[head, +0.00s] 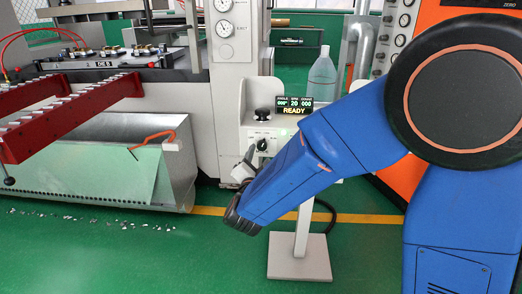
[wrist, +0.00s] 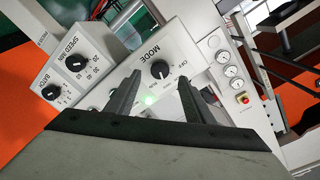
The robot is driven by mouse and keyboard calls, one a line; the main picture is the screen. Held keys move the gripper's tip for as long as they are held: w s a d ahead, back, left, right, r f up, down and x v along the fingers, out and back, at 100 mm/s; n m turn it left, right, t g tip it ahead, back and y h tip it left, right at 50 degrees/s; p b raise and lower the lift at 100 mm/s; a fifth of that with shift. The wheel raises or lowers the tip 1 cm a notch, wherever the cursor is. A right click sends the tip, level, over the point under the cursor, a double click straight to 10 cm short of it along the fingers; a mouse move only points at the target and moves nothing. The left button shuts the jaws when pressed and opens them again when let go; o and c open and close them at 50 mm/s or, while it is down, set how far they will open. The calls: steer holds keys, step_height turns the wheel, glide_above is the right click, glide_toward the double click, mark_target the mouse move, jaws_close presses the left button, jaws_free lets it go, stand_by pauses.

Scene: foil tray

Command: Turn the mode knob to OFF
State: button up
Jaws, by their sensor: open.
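The mode knob (wrist: 160,69) is a round black dial on a light grey panel, under the printed word MODE, in the wrist view. The word OFF is printed to its right. The knob also shows small in the head view (head: 262,144), on the control box on the stand. My gripper (wrist: 157,100) is open, its two dark fingers pointing toward the panel. The knob appears beyond and between the fingertips, with nothing held. Whether a fingertip touches the panel cannot be told. In the head view my gripper (head: 247,170) is partly hidden by my blue wrist.
A speed knob (wrist: 77,63) and a batch knob (wrist: 51,92) sit left of the mode panel. Red rails (head: 60,117) stand left.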

mark_target(262, 147)
steer(key=w, duration=0.5)
steer(key=shift+w+d, duration=0.25)
steer(key=shift+w, duration=0.1)
steer(key=c, duration=1)
